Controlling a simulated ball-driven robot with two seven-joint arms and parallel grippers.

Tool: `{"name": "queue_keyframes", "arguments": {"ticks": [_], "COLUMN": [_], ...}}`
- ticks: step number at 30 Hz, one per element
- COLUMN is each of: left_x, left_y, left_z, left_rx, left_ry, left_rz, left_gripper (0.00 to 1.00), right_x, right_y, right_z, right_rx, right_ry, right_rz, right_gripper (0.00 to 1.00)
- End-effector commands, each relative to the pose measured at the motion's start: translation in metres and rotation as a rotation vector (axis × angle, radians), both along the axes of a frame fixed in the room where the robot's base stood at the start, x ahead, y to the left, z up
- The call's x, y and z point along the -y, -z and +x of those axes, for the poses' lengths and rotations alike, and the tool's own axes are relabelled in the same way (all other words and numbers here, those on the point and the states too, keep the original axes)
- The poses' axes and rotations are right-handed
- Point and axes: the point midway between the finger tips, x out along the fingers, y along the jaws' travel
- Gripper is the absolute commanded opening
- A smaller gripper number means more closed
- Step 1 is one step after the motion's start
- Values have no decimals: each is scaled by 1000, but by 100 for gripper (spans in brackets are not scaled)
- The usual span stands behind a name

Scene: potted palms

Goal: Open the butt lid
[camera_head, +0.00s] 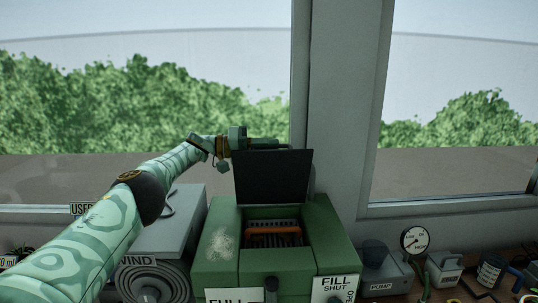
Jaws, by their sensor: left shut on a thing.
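The green butt (216,262) stands at the lower middle. Its dark lid (272,177) is raised and stands nearly upright at the back of the opening, tilted slightly. My left gripper (275,145) reaches in from the left and is shut on the lid at its top edge; the exact contact is small and hard to make out. Inside the open butt an orange bar (274,237) lies across dark slats. My right gripper is not in view.
A grey box (165,219) with a coiled wheel (155,283) stands left of the butt. A grey pump (382,273), a round gauge (415,240) and small items stand to the right. A window post (340,100) rises behind the lid.

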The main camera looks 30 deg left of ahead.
Motion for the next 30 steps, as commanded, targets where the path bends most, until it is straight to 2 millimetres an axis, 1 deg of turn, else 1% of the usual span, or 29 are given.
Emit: {"name": "queue_keyframes", "arguments": {"ticks": [8, 9, 11, 19, 23, 26, 30], "left_x": [0, 0, 0, 0, -7, -21, -52], "left_y": [1, 1, 1, 1, 1, 0, 3], "left_z": [0, 0, 0, 0, -5, -15, -37], "left_rx": [0, 0, 0, 0, 0, 0, 0], "left_ry": [-2, -2, -2, -1, -2, -3, -5], "left_rz": [3, 3, 3, 2, 2, 1, 2], "left_gripper": [0, 17, 34, 34, 34, 34, 34], "right_x": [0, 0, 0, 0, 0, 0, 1], "right_y": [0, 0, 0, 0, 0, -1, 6], "right_z": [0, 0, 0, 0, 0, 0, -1], "right_rx": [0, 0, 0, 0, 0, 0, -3], "right_ry": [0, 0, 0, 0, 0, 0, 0], "right_rz": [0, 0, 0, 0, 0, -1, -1], "right_gripper": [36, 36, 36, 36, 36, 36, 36]}}
